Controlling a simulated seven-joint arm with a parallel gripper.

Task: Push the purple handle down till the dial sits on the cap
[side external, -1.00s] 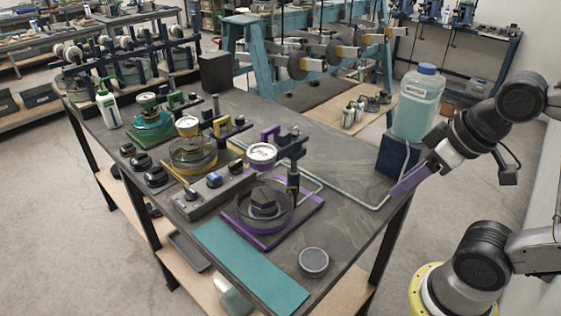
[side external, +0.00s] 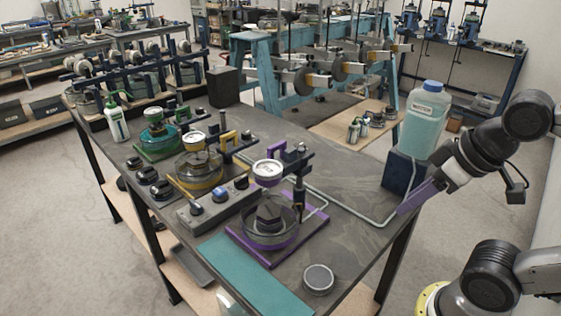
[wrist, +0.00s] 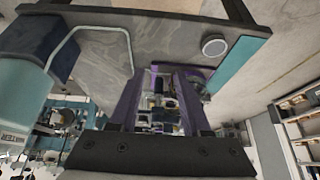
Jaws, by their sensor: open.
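The purple frame's white-faced dial (side external: 268,170) hangs above the dark faceted cap (side external: 270,210), with a gap between them. The cap sits inside a clear ring on the purple base (side external: 262,258). A purple handle part (side external: 276,154) shows behind the dial, on a dark lever bar; its full shape is hard to tell. My gripper (side external: 407,206) has purple fingers and is at the table's right side, beside the blue block, well apart from the handle. In the wrist view my gripper (wrist: 162,74) is open and empty, with the purple frame seen small between and beyond its fingers.
Yellow (side external: 200,168) and green (side external: 158,140) lever frames stand left of the purple one. A jug (side external: 424,120) on a blue block (side external: 398,172) stands near my gripper. A hose (side external: 352,212) crosses the table. A grey puck (side external: 318,279) and teal mat (side external: 250,278) lie in front.

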